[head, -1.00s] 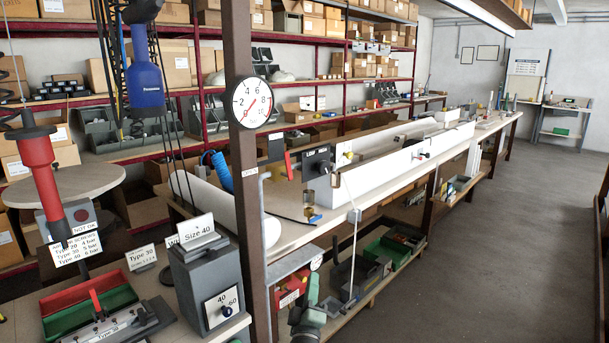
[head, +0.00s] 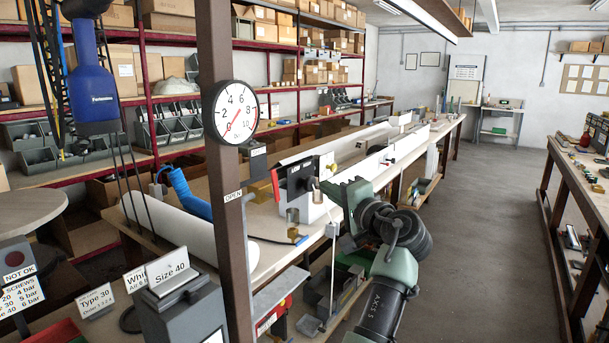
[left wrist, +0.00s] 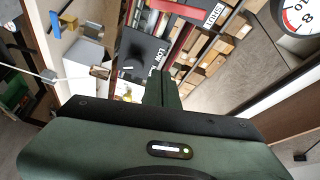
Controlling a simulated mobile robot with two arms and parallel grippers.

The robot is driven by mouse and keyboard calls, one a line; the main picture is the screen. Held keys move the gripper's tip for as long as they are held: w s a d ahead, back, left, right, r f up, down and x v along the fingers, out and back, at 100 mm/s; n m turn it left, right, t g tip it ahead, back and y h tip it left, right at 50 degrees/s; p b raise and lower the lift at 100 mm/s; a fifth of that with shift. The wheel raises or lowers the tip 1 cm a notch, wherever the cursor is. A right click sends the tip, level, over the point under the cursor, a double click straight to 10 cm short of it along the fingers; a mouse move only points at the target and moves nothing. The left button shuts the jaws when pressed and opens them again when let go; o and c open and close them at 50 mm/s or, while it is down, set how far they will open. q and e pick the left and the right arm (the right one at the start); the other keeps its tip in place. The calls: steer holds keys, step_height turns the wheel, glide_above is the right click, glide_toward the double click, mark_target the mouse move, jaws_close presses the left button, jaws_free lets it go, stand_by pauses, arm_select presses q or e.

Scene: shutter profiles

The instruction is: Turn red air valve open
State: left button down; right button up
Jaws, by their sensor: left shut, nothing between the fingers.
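The small red lever (head: 275,185), apparently the air valve, stands nearly upright just right of the brown post in the head view. A white label reading OPEN (head: 233,196) is on the post to its left. A round pressure gauge (head: 237,112) with a slanting red needle is higher on the post. My left gripper (head: 326,190) is to the right of the lever and apart from it, near a black panel. In the left wrist view its fingers (left wrist: 160,62) are closed together and empty. My right gripper is not in view.
The brown post (head: 228,240) stands left of the lever. A grey Size 40 box (head: 180,310) is at the front left. The floor aisle (head: 485,220) at right is clear.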

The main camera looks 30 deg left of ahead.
arm_select(q)
steer(key=w+a+r+g+y+p, duration=0.1)
steer(key=a+r+p, duration=0.1)
steer(key=a, duration=0.3)
steer(key=w+a+r+g+p, duration=0.1)
steer(key=a+p, duration=0.1)
steer(key=a, duration=0.3)
steer(key=shift+n, duration=0.4)
steer(key=s+p, duration=0.1)
steer(key=s, duration=0.1)
steer(key=s+f+p, duration=0.1)
steer(key=s, duration=0.1)
steer(key=shift+s, duration=0.1)
